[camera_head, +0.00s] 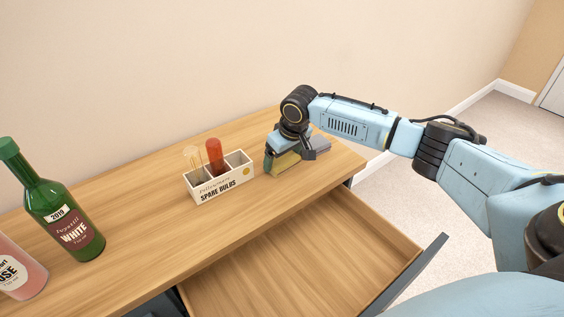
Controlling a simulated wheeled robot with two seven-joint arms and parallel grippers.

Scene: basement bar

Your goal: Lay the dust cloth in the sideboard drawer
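My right gripper (289,158) is low over the back right part of the sideboard top (130,225), to the right of the bulb box. An olive-yellow folded thing, possibly the dust cloth (285,164), shows at its fingers. A flat grey piece (320,146) lies just behind and to the right; I cannot tell whether it is cloth. The fingers are too small and covered to show whether they grip. The sideboard drawer (300,262) is pulled out in front, and its visible inside is empty. My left gripper is out of view.
A white box (222,187) labelled spare bulbs holds a clear and a red bulb. A green wine bottle (62,215) and a pink bottle (18,268) stand at the left. The drawer's dark front (410,275) juts out below my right arm. The top's middle front is clear.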

